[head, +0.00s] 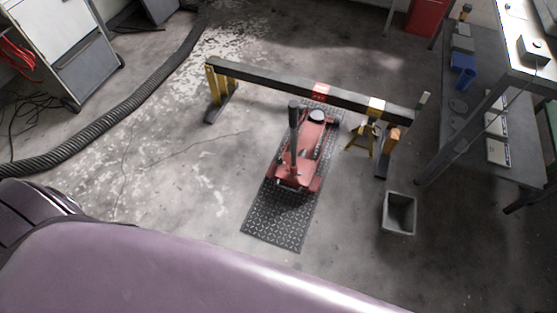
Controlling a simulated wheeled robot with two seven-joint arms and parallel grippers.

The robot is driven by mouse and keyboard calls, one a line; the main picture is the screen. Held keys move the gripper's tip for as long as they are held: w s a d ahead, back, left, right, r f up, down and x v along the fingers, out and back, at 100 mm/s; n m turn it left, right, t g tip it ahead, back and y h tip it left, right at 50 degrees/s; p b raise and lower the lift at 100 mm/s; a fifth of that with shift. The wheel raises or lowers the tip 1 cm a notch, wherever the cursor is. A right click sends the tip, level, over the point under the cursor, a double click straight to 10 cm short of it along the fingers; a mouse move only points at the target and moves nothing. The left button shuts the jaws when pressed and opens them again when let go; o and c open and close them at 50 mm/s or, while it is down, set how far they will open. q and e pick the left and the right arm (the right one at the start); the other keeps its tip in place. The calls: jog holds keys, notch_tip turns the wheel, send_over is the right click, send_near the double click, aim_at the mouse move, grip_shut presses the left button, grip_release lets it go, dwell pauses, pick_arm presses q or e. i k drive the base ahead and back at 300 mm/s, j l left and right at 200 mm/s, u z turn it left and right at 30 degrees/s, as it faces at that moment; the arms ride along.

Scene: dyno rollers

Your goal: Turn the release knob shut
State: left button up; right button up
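A red floor jack (287,181) stands on a black diamond-pattern mat (271,222) in the middle of the head view. The release knob cannot be made out on the jack at this size. Neither of my grippers is in view.
A dark beam (268,78) on yellow stands (219,90) spans behind the jack. A grey open bin (400,214) stands to the right, near a workbench (470,120). A ribbed hose (120,123) lies at left by a cabinet (85,75). Floor left of the mat is clear.

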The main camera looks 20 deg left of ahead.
aim_at(280, 161)
jog(key=u, duration=0.8)
jog(key=i+l+u, duration=0.2)
jog(key=u, duration=0.25)
jog(key=i+l+u, duration=0.2)
jog(key=u, duration=0.3)
jog(key=i+l+u, duration=0.1)
jog(key=l+u, duration=0.35)
